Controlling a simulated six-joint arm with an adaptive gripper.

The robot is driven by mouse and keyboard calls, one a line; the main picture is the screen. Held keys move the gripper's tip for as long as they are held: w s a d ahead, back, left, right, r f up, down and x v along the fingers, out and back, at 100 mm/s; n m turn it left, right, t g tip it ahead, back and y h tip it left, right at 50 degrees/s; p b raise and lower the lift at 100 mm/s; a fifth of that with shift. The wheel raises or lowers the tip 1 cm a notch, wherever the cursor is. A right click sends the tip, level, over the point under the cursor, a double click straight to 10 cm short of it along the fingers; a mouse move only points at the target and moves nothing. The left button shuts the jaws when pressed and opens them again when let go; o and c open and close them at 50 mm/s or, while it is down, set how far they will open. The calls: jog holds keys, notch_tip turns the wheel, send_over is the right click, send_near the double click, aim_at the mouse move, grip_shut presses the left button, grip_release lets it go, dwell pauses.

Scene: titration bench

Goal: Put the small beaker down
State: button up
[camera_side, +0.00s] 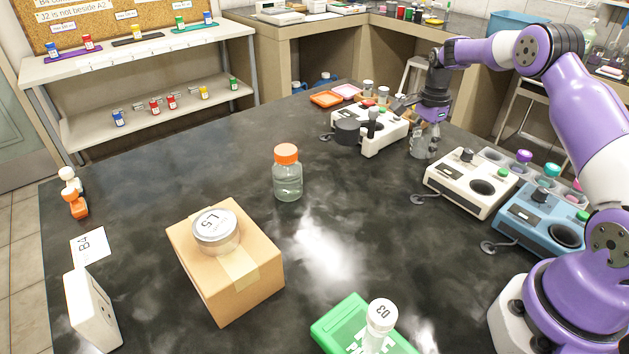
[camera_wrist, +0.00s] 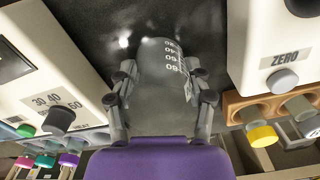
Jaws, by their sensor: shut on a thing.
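The small beaker (camera_wrist: 158,62) is clear glass with white graduation numbers. In the wrist view it sits between the fingers of my gripper (camera_wrist: 163,95), which is shut on it. In the side view the beaker (camera_side: 420,146) shows below my gripper (camera_side: 428,124), at the right part of the black bench, between the white device at the back and the cream device in front. Its base looks at or close to the bench top; I cannot tell whether it touches.
A white device (camera_side: 362,134) stands behind, a cream device (camera_side: 462,186) and a blue device (camera_side: 540,222) in front. A jar with an orange lid (camera_side: 287,172), a cardboard box (camera_side: 240,285) and a green box (camera_side: 345,322) stand farther off. The bench middle is clear.

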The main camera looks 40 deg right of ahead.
jog(key=shift+f, duration=0.1)
jog(key=o, duration=1.1)
